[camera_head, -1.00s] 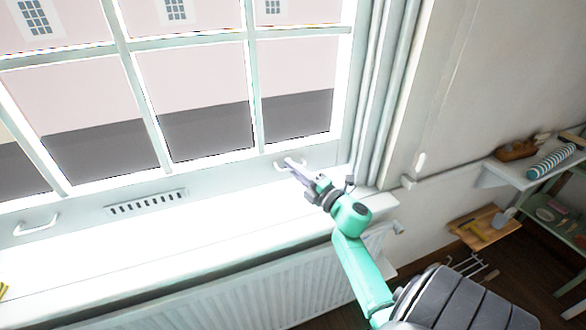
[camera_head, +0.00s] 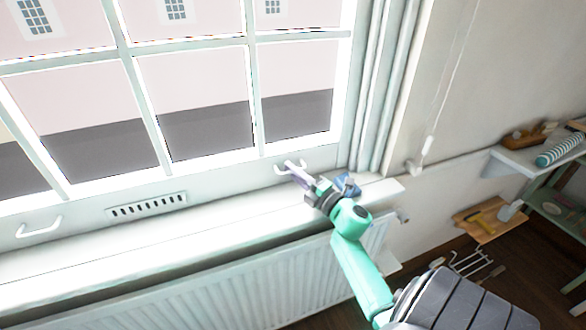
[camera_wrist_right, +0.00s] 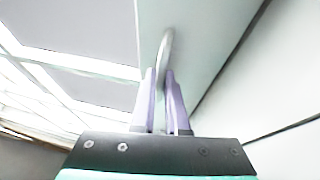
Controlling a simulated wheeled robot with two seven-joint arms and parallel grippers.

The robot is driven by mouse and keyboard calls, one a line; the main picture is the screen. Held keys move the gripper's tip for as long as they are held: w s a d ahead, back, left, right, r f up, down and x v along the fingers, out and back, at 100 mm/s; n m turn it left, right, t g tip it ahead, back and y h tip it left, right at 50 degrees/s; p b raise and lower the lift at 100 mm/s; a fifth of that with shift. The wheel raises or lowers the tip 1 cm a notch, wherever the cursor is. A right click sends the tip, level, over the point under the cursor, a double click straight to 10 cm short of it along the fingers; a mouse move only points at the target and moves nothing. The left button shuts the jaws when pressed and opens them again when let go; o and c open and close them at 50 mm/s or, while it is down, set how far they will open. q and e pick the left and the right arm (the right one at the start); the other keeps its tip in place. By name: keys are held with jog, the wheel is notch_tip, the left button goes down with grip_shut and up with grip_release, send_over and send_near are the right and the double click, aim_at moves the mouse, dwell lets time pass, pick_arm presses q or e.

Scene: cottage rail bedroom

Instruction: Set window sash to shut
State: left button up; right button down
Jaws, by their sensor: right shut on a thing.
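The white window sash (camera_head: 195,164) fills the upper left of the head view, its bottom rail close above the white sill (camera_head: 150,240). I cannot tell whether a gap is left between them. The rail carries a left handle (camera_head: 40,228), a slotted vent (camera_head: 147,205) and a right handle (camera_head: 281,170). My right gripper (camera_head: 291,166) is shut on the right handle. In the right wrist view, the purple fingers (camera_wrist_right: 161,75) close around the pale curved handle (camera_wrist_right: 166,45). My left gripper is not in view.
A ribbed white radiator (camera_head: 240,285) is below the sill. A cord with a white pull (camera_head: 428,145) hangs on the wall at right. Shelves (camera_head: 495,163) with a striped roll (camera_head: 560,150) and tools stand at the far right.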

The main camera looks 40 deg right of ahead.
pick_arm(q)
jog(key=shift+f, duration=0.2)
pick_arm(e)
jog(key=shift+a+f, duration=0.1)
jog(key=shift+f, duration=0.4)
jog(key=c, duration=0.9)
grip_release()
jog(key=shift+r, duration=0.1)
pick_arm(q)
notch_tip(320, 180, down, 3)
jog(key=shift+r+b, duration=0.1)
jog(key=shift+b, duration=1.15)
pick_arm(e)
jog(key=s, duration=0.4)
jog(key=s+f, duration=0.1)
jog(key=s, duration=0.4)
jog(key=s+d+f, duration=0.1)
jog(key=s, duration=0.4)
jog(key=shift+s+d, duration=0.1)
jog(key=shift+s, duration=0.05)
jog(key=shift+f, duration=0.1)
